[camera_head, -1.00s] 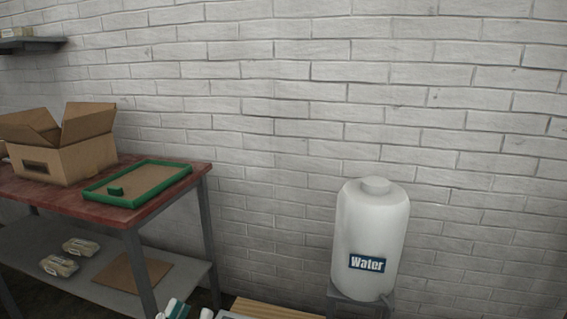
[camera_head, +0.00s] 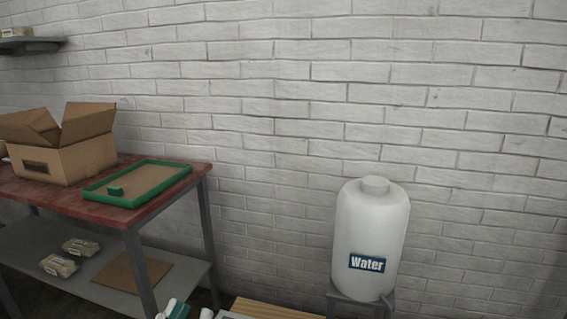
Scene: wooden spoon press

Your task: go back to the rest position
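Neither of my grippers can be made out in the head view, and no arm link shows clearly. The view looks over a red-topped workbench (camera_head: 197,172) at the left and a brick wall behind. At the bottom edge, a teal and white item (camera_head: 173,310) and a small white item (camera_head: 206,313) are cut off by the frame. I cannot tell what they are.
An open cardboard box (camera_head: 70,160) and a green-rimmed tray (camera_head: 147,196) stand on the workbench. Its lower shelf (camera_head: 100,289) holds packages and a brown board (camera_head: 152,269). A white water tank (camera_head: 371,225) stands right of centre. A wooden surface (camera_head: 275,309) shows below.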

